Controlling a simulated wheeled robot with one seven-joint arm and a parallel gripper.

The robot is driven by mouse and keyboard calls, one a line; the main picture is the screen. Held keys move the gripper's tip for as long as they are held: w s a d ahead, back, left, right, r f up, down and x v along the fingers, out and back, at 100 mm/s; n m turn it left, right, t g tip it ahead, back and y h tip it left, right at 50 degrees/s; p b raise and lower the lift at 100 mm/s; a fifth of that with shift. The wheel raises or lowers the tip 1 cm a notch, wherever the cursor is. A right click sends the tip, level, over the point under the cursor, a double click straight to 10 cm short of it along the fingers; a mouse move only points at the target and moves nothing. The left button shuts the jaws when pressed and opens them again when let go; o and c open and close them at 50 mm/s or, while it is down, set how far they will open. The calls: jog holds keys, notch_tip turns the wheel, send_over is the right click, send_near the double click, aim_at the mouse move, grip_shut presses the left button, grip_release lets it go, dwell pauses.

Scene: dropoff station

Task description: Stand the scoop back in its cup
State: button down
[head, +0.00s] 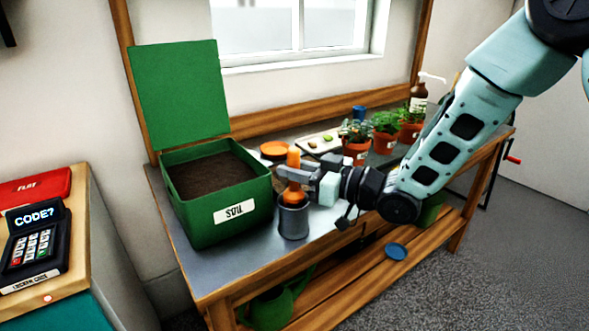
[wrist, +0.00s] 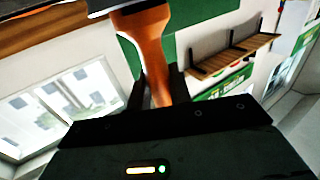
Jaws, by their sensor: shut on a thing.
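The orange scoop (head: 293,157) is held in my gripper (head: 284,178), which is shut on it. In the wrist view the orange scoop (wrist: 149,50) stands out between the two dark fingers (wrist: 155,88). In the head view the scoop is roughly upright. Its lower orange part shows at the mouth of the grey cup (head: 293,221), which stands on the bench right of the soil bin. I cannot tell how far the scoop reaches into the cup. The fingers hide the scoop's middle.
The green soil bin (head: 245,212) with its lid raised stands close left of the cup. An orange dish (head: 275,150), a pale tray (head: 318,141) and potted plants (head: 386,124) lie behind. The bench's front edge (head: 262,281) is close to the cup.

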jog(key=shift+f, duration=0.15)
jog(key=shift+f+b, duration=0.3)
jog(key=shift+b, duration=0.15)
jog(key=c, duration=1.2)
grip_release()
